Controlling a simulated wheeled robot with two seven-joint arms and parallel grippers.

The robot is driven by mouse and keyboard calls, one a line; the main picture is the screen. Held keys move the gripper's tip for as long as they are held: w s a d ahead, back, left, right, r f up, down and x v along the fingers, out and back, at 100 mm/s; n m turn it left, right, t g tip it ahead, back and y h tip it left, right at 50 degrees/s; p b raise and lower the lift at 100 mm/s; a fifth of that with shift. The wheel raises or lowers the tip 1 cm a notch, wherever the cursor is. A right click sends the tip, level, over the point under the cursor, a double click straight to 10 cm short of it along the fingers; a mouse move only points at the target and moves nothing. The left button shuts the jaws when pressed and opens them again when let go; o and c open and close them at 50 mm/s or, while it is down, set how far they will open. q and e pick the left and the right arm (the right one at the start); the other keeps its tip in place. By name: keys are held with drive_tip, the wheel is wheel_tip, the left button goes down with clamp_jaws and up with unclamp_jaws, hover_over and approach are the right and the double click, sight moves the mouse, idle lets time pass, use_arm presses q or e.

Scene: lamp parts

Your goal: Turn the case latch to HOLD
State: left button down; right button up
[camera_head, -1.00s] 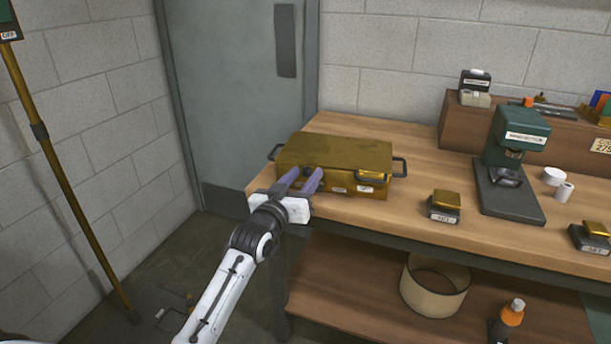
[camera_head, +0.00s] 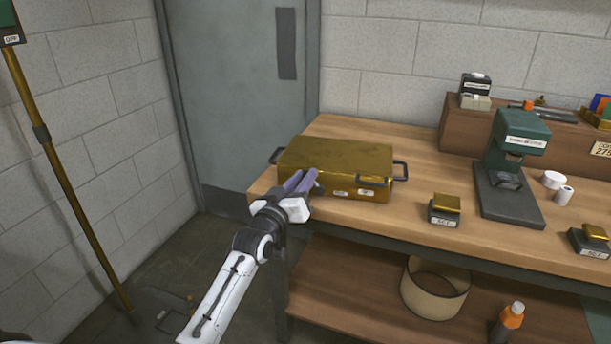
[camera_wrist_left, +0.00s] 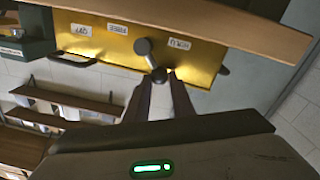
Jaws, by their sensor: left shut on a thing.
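The gold case (camera_head: 335,158) lies on the workbench, its front towards me. In the left wrist view its front (camera_wrist_left: 105,45) shows the case latch (camera_wrist_left: 143,47), a dark pivot with a short lever ending in a knob. The HOLD label (camera_wrist_left: 180,44) is to the right of the pivot in that view; the FREE label (camera_wrist_left: 123,29) and another label (camera_wrist_left: 81,29) are to its left. The lever slants down and right, between labels. My left gripper (camera_wrist_left: 159,79) is shut on the lever's knob; in the head view the gripper (camera_head: 304,176) hides the latch. My right gripper is out of view.
Dark handles (camera_head: 400,170) stick out from the case. A green press (camera_head: 515,150) and a small gold-topped block (camera_head: 444,208) stand to its right. Bare benchtop (camera_head: 400,225) lies between. A beige ring (camera_head: 435,287) and an orange-capped bottle (camera_head: 510,318) are on the lower shelf.

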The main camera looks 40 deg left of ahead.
use_arm(q)
drive_tip(key=c, duration=1.5)
unclamp_jaws()
drive_tip(key=shift+f, duration=0.25)
drive_tip(key=shift+r, duration=0.1)
drive_tip(key=v, duration=1)
drive_tip(key=shift+s, duration=0.2)
drive_tip(key=s+d+f+m+g+h, duration=0.2)
drive_tip(key=s+d+f, duration=0.35)
drive_tip(key=f, duration=0.25)
drive_tip(key=s+d+f+m+g+h, duration=0.2)
drive_tip(key=s+d+f+m+g, duration=0.15)
drive_tip(key=d+f, duration=0.45)
drive_tip(key=s+d+f+m+g, duration=0.1)
drive_tip(key=s+d+f, duration=0.2)
drive_tip(key=s+f, duration=0.1)
drive_tip(key=s+d+f+m+g+h, duration=0.1)
drive_tip(key=s+d+f, duration=0.2)
drive_tip(key=s, duration=0.3)
drive_tip(key=s+d+f+m+g+h, duration=0.1)
drive_tip(key=s+d+f+g, duration=0.1)
drive_tip(key=s+f, duration=0.3)
drive_tip(key=shift+s+d, duration=0.45)
drive_tip(key=shift+d, duration=0.3)
